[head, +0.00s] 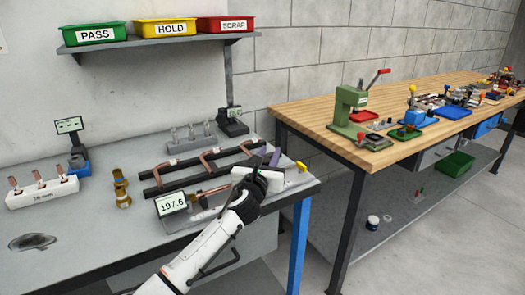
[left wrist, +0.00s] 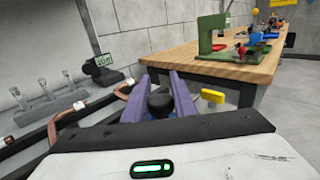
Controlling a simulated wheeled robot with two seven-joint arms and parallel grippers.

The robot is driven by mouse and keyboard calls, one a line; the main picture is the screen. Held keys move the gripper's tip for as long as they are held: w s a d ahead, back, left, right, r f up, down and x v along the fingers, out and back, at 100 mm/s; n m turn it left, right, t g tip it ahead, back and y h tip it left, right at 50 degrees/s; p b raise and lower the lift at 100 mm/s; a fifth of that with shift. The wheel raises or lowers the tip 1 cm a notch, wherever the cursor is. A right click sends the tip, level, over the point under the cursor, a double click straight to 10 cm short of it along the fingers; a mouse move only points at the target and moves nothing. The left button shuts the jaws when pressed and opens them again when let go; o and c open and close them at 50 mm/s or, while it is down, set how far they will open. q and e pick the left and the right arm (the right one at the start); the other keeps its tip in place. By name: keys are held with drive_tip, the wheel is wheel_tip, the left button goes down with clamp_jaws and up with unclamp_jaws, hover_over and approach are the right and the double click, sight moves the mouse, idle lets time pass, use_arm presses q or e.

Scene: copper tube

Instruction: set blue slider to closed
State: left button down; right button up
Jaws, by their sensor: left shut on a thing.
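My left gripper (head: 270,158) is over the right end of the grey bench. In the left wrist view its two purple fingers (left wrist: 166,100) stand on either side of a black round knob (left wrist: 160,103), and they are shut on it. What the knob is fixed to is hidden behind the hand. My right gripper is not in view.
Copper tubes on black rails (head: 205,165) lie left of the hand. A display reading 197.6 (head: 173,203) stands close beside my forearm. A grey shelf (head: 160,41) with labelled bins hangs above. A wooden bench (head: 300,108) stands to the right, past a floor gap.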

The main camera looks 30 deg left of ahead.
use_arm(q)
drive_tip(key=c, duration=1.5)
unclamp_jaws()
drive_tip(key=shift+a, duration=0.15)
drive_tip(key=shift+o, duration=0.2)
drive_tip(key=v, duration=1)
drive_tip(key=shift+s, duration=0.15)
